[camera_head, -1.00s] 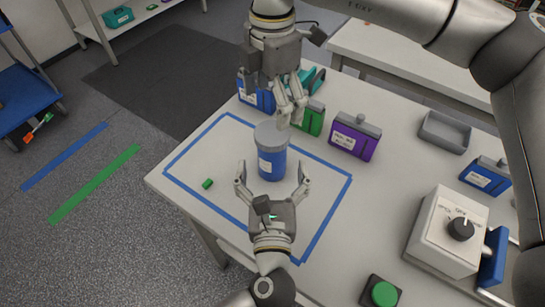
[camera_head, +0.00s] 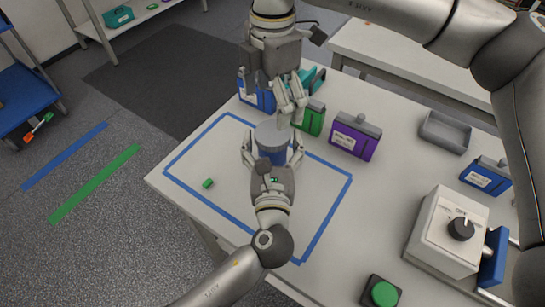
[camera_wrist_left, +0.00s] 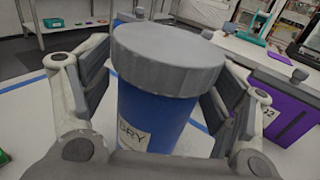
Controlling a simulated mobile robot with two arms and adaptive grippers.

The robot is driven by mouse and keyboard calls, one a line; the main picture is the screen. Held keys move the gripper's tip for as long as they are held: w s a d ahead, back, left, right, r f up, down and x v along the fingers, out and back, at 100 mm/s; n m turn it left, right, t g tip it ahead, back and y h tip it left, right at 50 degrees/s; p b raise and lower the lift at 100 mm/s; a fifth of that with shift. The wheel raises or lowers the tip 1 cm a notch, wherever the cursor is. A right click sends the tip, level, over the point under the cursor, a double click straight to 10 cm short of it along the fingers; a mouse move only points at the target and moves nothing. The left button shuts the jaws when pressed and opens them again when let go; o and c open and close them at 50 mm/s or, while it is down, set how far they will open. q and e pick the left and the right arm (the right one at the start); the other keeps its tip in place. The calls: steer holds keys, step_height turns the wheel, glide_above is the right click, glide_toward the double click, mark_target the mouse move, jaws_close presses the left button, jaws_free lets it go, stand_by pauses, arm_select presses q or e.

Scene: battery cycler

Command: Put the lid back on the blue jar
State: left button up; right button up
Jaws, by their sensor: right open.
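The blue jar (camera_head: 270,155) stands upright inside the blue taped rectangle, with a white label. The grey lid (camera_head: 271,134) sits on top of it and looks level; whether it is tightened I cannot tell. In the left wrist view the blue jar (camera_wrist_left: 152,112) fills the middle under the wide grey lid (camera_wrist_left: 168,58). My left gripper (camera_head: 271,150) is open around the jar, one finger on each side, with small gaps visible between fingers and jar. My right gripper (camera_head: 291,106) is open and empty, just behind and above the lid, pointing down.
A small green block (camera_head: 208,183) lies left of the jar within the blue tape (camera_head: 318,222). Behind are a green container (camera_head: 311,118), a purple container (camera_head: 354,136) and a blue one (camera_head: 262,98). A grey tray (camera_head: 445,132) and a white dial box (camera_head: 447,231) stand right.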

arm_select(q)
steer(key=c, duration=1.2)
jaws_close()
arm_select(e)
steer(key=shift+n, duration=0.3)
steer(key=n, duration=1.8)
steer(key=shift+r+n, duration=0.1)
steer(key=shift+n, duration=0.3)
steer(key=n, duration=1.1)
steer(key=shift+n, duration=0.3)
steer(key=n, duration=1.5)
steer(key=shift+r, duration=0.1)
steer(key=n, duration=0.8)
